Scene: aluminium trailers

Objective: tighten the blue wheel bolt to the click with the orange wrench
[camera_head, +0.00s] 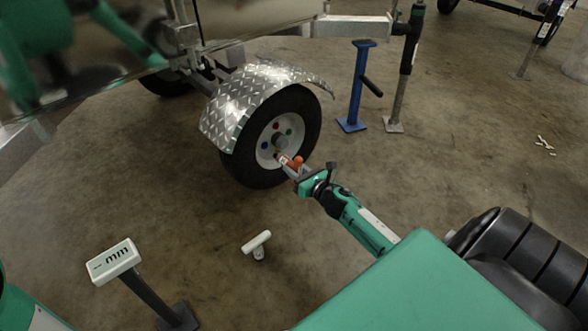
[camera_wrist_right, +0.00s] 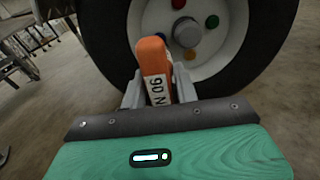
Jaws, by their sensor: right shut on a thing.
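The trailer wheel (camera_head: 308,128) has a white rim with a grey hub and coloured bolts around it. My right gripper (camera_head: 293,170) is shut on the orange wrench (camera_head: 298,162), in front of the lower part of the rim. In the right wrist view the wrench (camera_wrist_right: 152,58) stands up between the fingers, with a "90 N" label. I cannot tell whether its head touches a bolt. My left gripper is not in view.
A diamond-plate fender (camera_head: 240,95) covers the tyre's top. A blue stand (camera_head: 358,90) is behind on the right. A white T-shaped piece (camera_head: 257,242) and a sign stand marked "mm" (camera_head: 113,261) are in front. The floor between them is clear.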

